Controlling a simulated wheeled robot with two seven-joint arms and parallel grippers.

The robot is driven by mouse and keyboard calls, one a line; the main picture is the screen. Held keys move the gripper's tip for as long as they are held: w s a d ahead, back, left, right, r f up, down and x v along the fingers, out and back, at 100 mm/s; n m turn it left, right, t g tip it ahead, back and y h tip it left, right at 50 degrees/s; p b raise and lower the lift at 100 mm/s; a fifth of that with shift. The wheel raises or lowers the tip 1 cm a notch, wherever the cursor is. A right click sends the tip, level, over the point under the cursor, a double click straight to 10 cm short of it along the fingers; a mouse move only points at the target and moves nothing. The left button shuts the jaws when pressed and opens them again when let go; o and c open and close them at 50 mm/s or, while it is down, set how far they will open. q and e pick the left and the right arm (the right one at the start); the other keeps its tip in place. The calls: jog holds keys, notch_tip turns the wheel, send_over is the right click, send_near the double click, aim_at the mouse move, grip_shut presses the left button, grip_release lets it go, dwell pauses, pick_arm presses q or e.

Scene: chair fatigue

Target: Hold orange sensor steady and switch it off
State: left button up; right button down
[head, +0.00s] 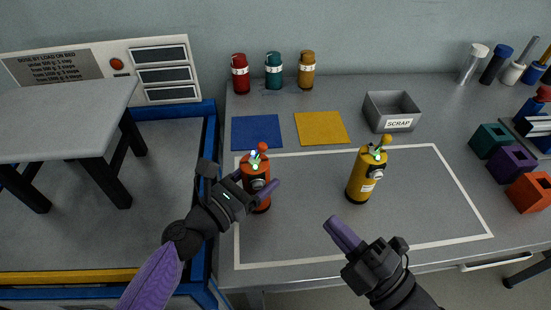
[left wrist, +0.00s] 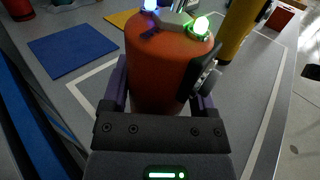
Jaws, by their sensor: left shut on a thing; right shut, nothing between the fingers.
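The orange sensor (head: 256,182) stands upright inside the white outline on the grey bench. My left gripper (head: 258,190) is shut on its body; in the left wrist view the purple fingers lie either side of the orange sensor (left wrist: 165,70). A blue light and a green light glow on its top, and a dark knob sticks out on its right side. My right gripper (head: 343,233) is shut and empty, in front of the yellow sensor (head: 362,180) and apart from both sensors.
A blue mat (head: 257,132) and a yellow mat (head: 321,127) lie behind the sensors. A grey scrap tray (head: 393,108) is at the back. Red, teal and amber cylinders (head: 274,70) stand by the wall. Coloured blocks (head: 512,165) are at the right. The outline's right part is clear.

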aim_at(263, 151)
jog(key=shift+a, duration=0.1)
jog(key=x, duration=1.4)
jog(key=shift+a+r+n+g, duration=0.2)
jog(key=shift+r+n+g, duration=0.15)
jog(key=shift+n, duration=0.35)
jog(key=n+g, duration=0.1)
jog(key=n, duration=0.1)
jog(key=a+n+g+h, duration=0.1)
jog(key=n, duration=0.1)
jog(key=shift+s+a+r+n+g+h, duration=0.1)
jog(key=shift+a+r+n+g+h, duration=0.1)
jog(key=shift+r+n+g+h, duration=0.15)
jog(key=v, duration=0.7)
jog(key=shift+s+d, duration=0.15)
jog(key=shift+d, duration=0.05)
pick_arm(q)
jog(key=o, duration=1.3)
jog(key=shift+c, duration=0.2)
